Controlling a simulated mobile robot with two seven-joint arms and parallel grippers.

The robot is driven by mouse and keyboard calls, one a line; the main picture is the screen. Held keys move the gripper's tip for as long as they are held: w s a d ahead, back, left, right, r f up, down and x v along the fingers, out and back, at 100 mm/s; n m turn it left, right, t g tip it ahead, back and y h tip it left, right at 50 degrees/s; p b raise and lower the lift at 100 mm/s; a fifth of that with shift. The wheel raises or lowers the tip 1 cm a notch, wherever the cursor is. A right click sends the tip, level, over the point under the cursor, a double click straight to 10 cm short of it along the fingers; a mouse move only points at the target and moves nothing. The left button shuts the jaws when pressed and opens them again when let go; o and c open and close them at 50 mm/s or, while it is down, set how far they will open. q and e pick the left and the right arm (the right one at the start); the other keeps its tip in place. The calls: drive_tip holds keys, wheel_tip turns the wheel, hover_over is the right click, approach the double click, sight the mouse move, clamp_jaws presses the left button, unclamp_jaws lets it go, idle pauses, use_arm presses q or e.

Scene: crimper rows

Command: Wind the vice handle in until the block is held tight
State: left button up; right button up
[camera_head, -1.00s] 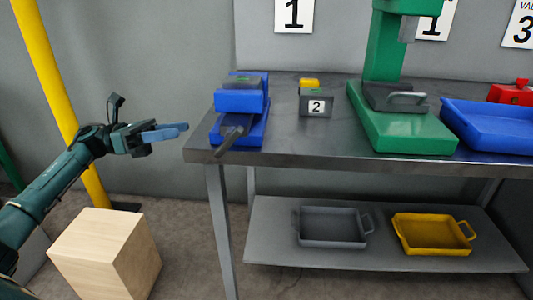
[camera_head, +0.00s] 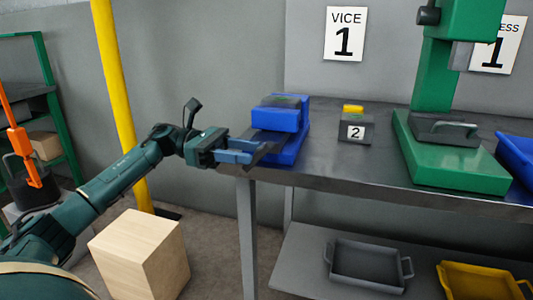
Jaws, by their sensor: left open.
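The blue vice (camera_head: 292,148) stands at the left end of the metal bench. A dark grey-green piece (camera_head: 281,101) shows at its top, between blue parts; it may be the block, and I cannot tell how tightly it sits. The dark vice handle (camera_head: 268,148) sticks out at the vice's front, partly hidden by my fingers. My left gripper (camera_head: 250,151) is open, with its blue-grey fingers at the handle. I cannot tell whether they touch it. My right gripper is not in view.
The bench (camera_head: 350,171) has a small stand marked 2 (camera_head: 355,132) and a green press (camera_head: 455,165) to the right of the vice. A wooden crate (camera_head: 140,255) stands on the floor below my left arm. A yellow post (camera_head: 115,90) rises behind it.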

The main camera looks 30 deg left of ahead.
sight(256, 153)
use_arm(q)
drive_tip(key=x, duration=0.5)
drive_tip(key=shift+a, duration=0.1)
clamp_jaws()
idle(0.3)
